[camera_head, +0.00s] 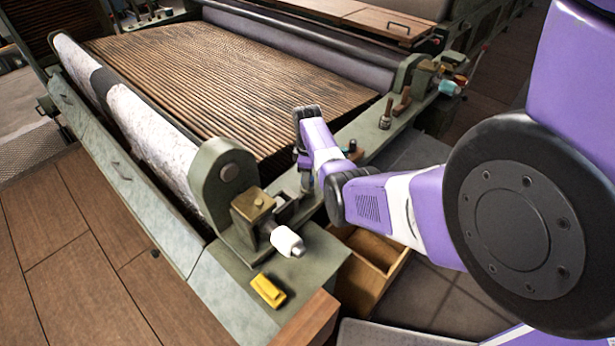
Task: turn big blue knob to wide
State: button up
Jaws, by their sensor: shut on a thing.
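My gripper (306,180) is at the end of the purple arm, low over the green side rail of the machine. Its fingers point down and are mostly hidden by my wrist. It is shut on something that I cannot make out. No big blue knob shows clearly, and no knob marking such as "wide" can be read. A small teal part (447,88) sits at the far end of the rail, well away from my gripper. A small dark green-topped piece (352,147) stands just right of my wrist.
A white roller handle (288,241) and a yellow block (268,290) are at the near end of the rail. An open wooden drawer (372,250) lies below my forearm. Dark and brown pegs (386,112) stand farther along. The slatted bed (215,85) lies behind.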

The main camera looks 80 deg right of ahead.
jog(key=shift+n, duration=0.8)
jog(key=o, duration=1.4)
jog(key=shift+r, duration=3.95)
